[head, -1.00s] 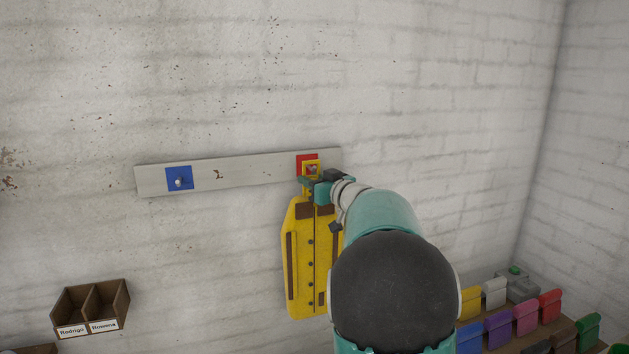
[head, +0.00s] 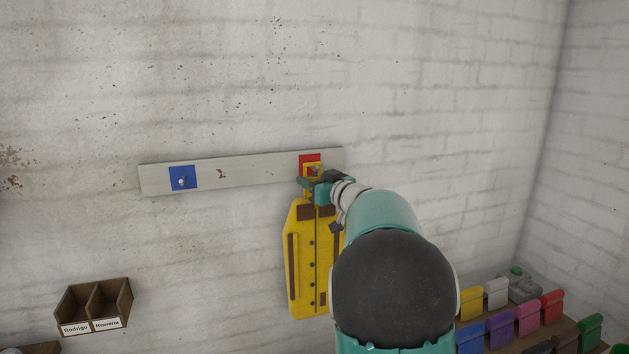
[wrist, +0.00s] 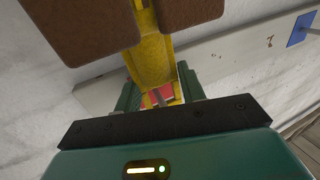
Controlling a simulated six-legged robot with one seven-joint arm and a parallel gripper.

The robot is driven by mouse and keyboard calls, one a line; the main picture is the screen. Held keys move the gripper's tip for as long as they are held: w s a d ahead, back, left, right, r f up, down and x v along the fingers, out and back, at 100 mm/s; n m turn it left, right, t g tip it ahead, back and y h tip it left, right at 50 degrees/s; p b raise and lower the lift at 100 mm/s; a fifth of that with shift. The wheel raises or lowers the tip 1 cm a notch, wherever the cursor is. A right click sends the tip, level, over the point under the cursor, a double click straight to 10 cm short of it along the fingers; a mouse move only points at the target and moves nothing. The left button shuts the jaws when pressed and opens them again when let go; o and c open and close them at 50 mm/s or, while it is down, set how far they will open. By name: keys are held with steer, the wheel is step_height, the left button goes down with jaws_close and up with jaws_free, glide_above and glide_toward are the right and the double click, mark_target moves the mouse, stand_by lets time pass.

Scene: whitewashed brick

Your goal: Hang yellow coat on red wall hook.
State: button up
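The yellow coat (head: 302,262) is a flat, stiff-looking shape with brown trim and dark buttons. It hangs upright below my gripper (head: 318,188), close to the wall. My gripper is shut on the coat's yellow neck, just under its square loop (head: 313,170). The neck also shows between the fingers in the wrist view (wrist: 152,60). The red wall hook's square plate (head: 306,159) is on the right part of the rail, and the loop is in front of its lower part. A metal peg shows within the loop; I cannot tell how far it passes through. My arm hides the coat's right side.
A pale rail (head: 240,171) on the white brick wall also bears a blue hook plate (head: 183,177) with an empty peg. A brown two-part name box (head: 94,306) is at lower left. Several coloured upright pieces (head: 499,326) stand at lower right.

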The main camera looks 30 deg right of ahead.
steer(key=shift+d+f, duration=0.15)
steer(key=shift+d, duration=0.25)
steer(key=shift+c, duration=0.3)
steer(key=shift+o, duration=0.3)
steer(key=shift+s+d+f, duration=0.1)
steer(key=shift+s, duration=0.25)
steer(key=s, duration=1.3)
steer(key=shift+d, duration=0.15)
steer(key=shift+s, duration=0.15)
